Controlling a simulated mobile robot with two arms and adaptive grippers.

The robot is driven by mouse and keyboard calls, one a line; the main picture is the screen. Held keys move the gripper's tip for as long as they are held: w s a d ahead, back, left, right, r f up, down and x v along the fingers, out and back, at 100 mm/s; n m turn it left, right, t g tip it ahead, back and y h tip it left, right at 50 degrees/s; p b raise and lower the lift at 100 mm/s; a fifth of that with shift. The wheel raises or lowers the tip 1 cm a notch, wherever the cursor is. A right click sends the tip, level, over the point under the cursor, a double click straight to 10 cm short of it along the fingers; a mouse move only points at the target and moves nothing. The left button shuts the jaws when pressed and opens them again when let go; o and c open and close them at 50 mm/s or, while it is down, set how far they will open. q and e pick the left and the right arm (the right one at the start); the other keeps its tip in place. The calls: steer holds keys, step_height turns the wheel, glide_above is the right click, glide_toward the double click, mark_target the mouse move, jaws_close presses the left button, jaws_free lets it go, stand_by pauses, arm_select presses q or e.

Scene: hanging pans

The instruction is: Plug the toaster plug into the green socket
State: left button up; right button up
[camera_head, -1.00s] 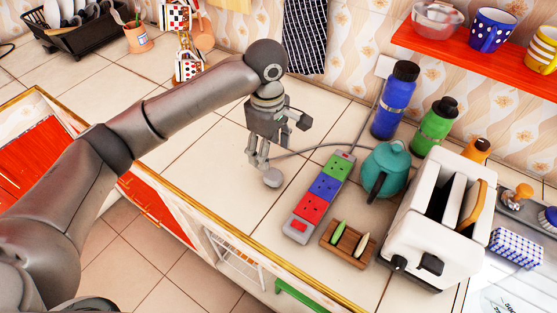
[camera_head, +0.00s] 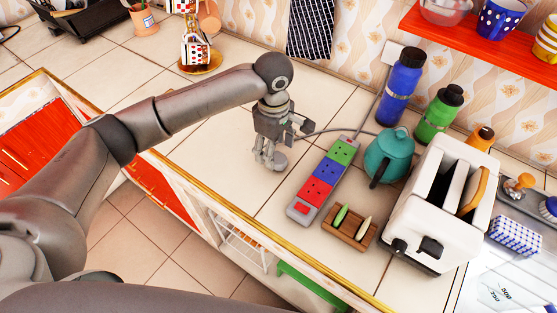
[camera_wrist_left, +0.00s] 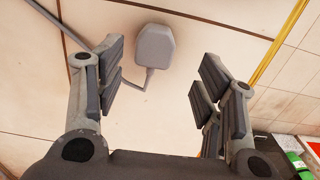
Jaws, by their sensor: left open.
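The toaster plug (camera_head: 278,162) is a small grey block lying on the tiled counter, with its grey cord running off behind it. It also shows in the wrist view (camera_wrist_left: 155,46), at the upper middle between the finger pads. My left gripper (camera_head: 265,160) is low over the counter beside the plug, fingers pointing down. In the wrist view, my left gripper (camera_wrist_left: 163,75) is open, with nothing clamped between its fingers. The power strip (camera_head: 318,202) lies to the right. Its green socket (camera_head: 341,151) is at the far end, empty, beyond blue and red sockets. My right gripper is out of view.
A teal teapot (camera_head: 388,157) stands right of the strip, and a wooden tray (camera_head: 362,238) lies near its front end. The white toaster (camera_head: 435,205) stands further right. Blue (camera_head: 401,88) and green (camera_head: 438,115) bottles stand behind. Counter left of the strip is clear.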

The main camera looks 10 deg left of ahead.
mark_target(278, 158)
arm_select(q)
steer(key=shift+f, duration=0.1)
steer(key=f, duration=0.3)
steer(key=f+p, duration=0.1)
steer(key=shift+w+d+f, duration=0.2)
steer(key=shift+w+d, duration=0.05)
steer(key=shift+d, duration=0.05)
steer(key=shift+f, duration=0.35)
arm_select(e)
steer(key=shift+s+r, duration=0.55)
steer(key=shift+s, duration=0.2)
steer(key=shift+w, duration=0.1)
arm_select(q)
steer(key=c, duration=1)
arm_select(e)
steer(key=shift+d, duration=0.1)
arm_select(q)
steer(key=shift+r, duration=0.1)
